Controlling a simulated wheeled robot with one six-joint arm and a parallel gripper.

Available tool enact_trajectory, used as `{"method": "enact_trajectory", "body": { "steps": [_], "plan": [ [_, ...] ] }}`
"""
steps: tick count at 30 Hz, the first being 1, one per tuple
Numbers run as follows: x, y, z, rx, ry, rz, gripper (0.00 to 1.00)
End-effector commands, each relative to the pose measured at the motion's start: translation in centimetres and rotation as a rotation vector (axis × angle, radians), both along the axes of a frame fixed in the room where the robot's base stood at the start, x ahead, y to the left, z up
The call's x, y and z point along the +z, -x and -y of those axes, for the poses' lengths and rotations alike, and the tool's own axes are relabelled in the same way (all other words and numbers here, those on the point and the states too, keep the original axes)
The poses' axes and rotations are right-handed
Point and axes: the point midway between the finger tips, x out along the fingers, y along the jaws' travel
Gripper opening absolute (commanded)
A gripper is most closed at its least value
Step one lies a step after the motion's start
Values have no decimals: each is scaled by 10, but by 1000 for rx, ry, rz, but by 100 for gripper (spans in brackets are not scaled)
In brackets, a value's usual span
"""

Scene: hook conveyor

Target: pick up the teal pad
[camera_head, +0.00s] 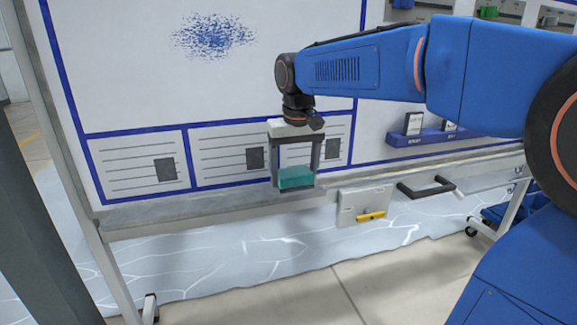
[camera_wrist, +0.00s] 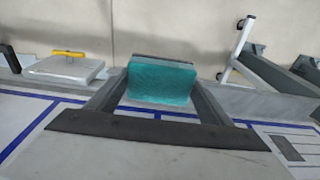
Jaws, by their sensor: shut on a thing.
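The teal pad (camera_head: 296,178) is a small block held between the two fingers of my gripper (camera_head: 296,180) in the head view. My gripper points down and is shut on the pad, in front of the whiteboard's lower edge. In the wrist view the teal pad (camera_wrist: 162,82) sits between the fingertips of my gripper (camera_wrist: 160,85), with a dark strip along its far edge. I cannot tell from these views whether the pad still touches the ledge behind it.
A whiteboard (camera_head: 110,50) with a grey ledge (camera_head: 150,212) stands behind my gripper. A grey plate with a yellow handle (camera_head: 364,205) and a black handle (camera_head: 425,187) are to the right. A blue shelf (camera_head: 430,138) holds small cards. The floor in front is clear.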

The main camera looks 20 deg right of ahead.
Motion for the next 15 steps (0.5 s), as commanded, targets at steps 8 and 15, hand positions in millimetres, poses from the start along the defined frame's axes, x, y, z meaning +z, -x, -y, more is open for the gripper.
{"method": "enact_trajectory", "body": {
  "steps": [8,15],
  "plan": [
    [0,64,0,2,0,1,51],
    [0,98,0,2,0,1,51]
  ]
}}
